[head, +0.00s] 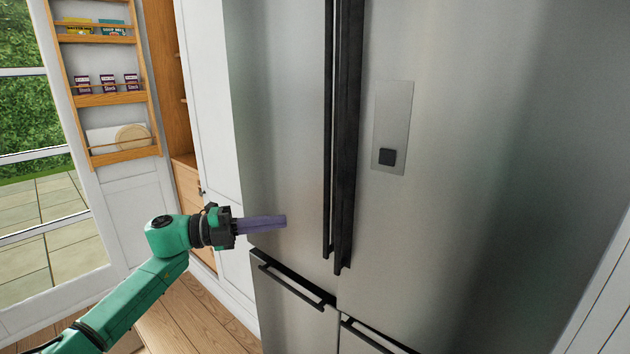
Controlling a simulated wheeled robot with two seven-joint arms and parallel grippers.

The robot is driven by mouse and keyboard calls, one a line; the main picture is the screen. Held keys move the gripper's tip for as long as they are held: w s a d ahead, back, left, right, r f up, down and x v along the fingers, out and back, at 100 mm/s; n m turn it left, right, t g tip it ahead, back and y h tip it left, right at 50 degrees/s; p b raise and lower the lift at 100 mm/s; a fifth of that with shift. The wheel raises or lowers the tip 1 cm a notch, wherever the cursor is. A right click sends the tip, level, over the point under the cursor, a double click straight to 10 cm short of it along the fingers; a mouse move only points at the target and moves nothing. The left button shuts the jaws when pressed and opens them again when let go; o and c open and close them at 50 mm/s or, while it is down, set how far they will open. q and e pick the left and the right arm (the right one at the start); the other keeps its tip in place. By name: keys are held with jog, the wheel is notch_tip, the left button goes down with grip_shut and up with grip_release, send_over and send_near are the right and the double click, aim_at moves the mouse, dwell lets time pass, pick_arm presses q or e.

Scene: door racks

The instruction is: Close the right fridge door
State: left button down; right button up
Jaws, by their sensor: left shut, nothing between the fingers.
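The right fridge door (480,170) is a tall brushed-steel panel filling the right of the head view. It has a long black vertical handle (348,130) on its left edge and a small grey panel (393,125) with a dark square. The handle reaches slightly lower than the left door's handle; I cannot tell how far the door stands ajar. My left gripper (283,221), with purple fingers, is shut and empty. It appears in front of the lower left fridge door (280,120), left of both handles; contact cannot be told. My right gripper is not in view.
Below are drawers with black handles (290,280). A white cabinet panel (208,110) stands left of the fridge. Further left an open white door carries a wooden rack (110,98) with boxes and packets. Wooden floor (190,320) shows at the lower left.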

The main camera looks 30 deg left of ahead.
pick_arm(q)
jog(key=s+r+p, duration=0.2)
jog(key=s+r, duration=0.2)
jog(key=r, duration=0.1)
jog(key=p, duration=0.3)
send_near(340, 201)
jog(key=d+r, duration=0.1)
jog(key=d, duration=0.3)
jog(key=w, duration=0.1)
jog(key=w+p, duration=0.2)
jog(key=shift+w+d+f, duration=0.3)
jog(key=shift+w+f, duration=0.05)
jog(key=shift+w, duration=0.05)
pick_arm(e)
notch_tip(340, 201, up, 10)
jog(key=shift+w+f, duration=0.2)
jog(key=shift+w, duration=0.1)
pick_arm(q)
jog(key=shift+a, duration=0.1)
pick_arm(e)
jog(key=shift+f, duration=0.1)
